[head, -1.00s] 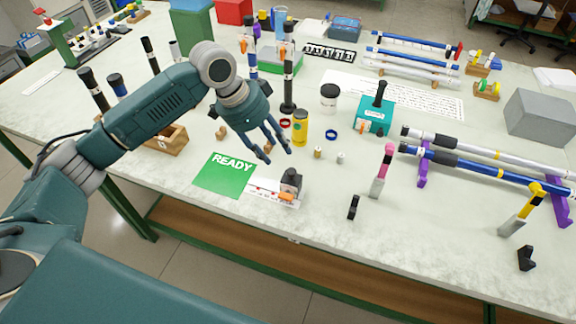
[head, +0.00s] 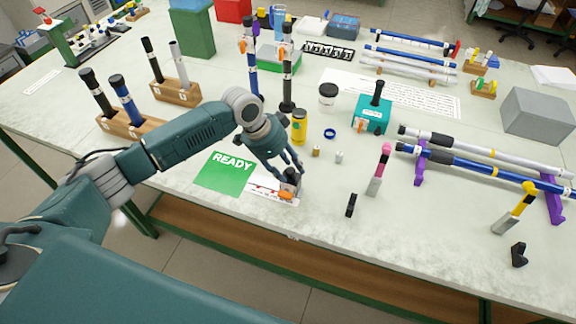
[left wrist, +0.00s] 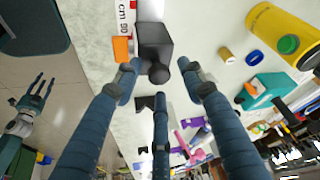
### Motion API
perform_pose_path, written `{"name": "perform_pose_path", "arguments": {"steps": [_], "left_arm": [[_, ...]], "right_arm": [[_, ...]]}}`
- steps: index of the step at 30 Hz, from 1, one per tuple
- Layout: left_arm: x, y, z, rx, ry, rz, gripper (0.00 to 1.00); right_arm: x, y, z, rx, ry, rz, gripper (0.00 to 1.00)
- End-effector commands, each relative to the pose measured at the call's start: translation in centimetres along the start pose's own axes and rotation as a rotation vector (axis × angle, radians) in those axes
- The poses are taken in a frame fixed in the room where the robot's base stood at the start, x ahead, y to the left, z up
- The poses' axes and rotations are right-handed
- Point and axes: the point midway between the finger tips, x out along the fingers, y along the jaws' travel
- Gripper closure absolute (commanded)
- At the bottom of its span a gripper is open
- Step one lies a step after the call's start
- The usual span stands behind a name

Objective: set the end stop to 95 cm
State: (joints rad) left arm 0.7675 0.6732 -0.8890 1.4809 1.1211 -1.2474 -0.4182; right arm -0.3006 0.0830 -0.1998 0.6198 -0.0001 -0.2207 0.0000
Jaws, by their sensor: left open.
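The end stop is a dark block with a round black knob (left wrist: 157,50) and an orange part (left wrist: 122,48) on its side; it also shows in the head view, where its orange part (head: 286,195) sticks out at the front. The exact reading is hidden. My left gripper (head: 292,176) is open around the end stop; in the left wrist view its fingers (left wrist: 160,85) spread around the knob, apart from it. My right gripper (left wrist: 34,92) shows at the left there, empty with fingers apart.
A green READY card (head: 226,173) lies left of the strip. A yellow can (head: 299,127), a blue ring (head: 330,133) and two small cylinders stand behind. A pink-topped tool (head: 380,168) and a black piece (head: 351,205) are to the right. The front table edge is near.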

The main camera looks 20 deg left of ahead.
Motion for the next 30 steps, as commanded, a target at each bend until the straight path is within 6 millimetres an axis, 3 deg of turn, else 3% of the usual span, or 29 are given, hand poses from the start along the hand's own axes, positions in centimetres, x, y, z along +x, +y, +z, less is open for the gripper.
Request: {"name": "perform_pose_path", "arguments": {"steps": [2, 8, 14, 22, 30], "left_arm": [[0.0, 0.0, 0.0, 0.0, 0.0, 0.0, 0.6], [0.0, 0.0, 0.0, 0.0, 0.0, -0.001, 1.0], [-0.2, -0.3, 0.1, -0.001, 0.002, -0.003, 1.0], [-1.6, -2.9, 3.2, -0.004, 0.003, -0.007, 1.0], [-1.9, -3.3, 3.4, 0.0, 0.01, -0.007, 1.0]], "right_arm": [[0.0, -0.1, 0.0, 0.0, 0.0, -0.001, 0.6], [0.0, -0.3, -0.1, 0.001, 0.001, -0.003, 0.6], [0.0, -0.6, -0.1, 0.002, 0.002, -0.006, 0.6], [-0.2, -0.6, -0.2, 0.002, 0.002, -0.006, 0.6], [-0.2, -0.5, -0.2, 0.002, 0.002, -0.006, 0.6]]}}
